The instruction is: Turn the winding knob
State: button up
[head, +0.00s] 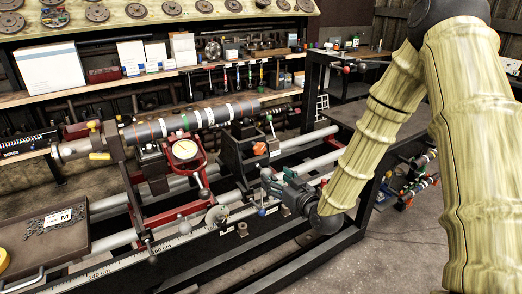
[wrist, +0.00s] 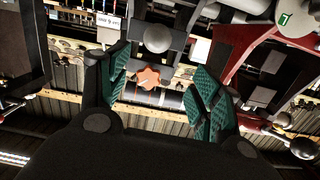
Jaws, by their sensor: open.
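An orange star-shaped knob (head: 260,148), which looks like the winding knob, sits on the dark support block (head: 238,150) under the driveshaft (head: 190,118). My gripper (head: 270,180) is below it and slightly right in the head view, pointing toward the lathe. In the wrist view the orange knob (wrist: 149,77) shows between the two green-padded fingers of my gripper (wrist: 160,95), a little left of the middle. The fingers are spread wide with nothing between their pads. The knob looks ahead of the fingers and apart from them. The exact distance is unclear.
A grey ball (wrist: 157,38) shows just above the knob in the wrist view. A small hand wheel (head: 216,215) and ball-ended levers stand on the front rail. A tray (head: 45,235) is at lower left.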

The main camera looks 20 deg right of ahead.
jog(key=t, duration=0.1)
send_near(261, 150)
jog(key=p+x, duration=0.2)
jog(key=x, duration=0.8)
jog(key=shift+w, duration=0.1)
jog(key=shift+f, duration=0.1)
jog(key=c, duration=1)
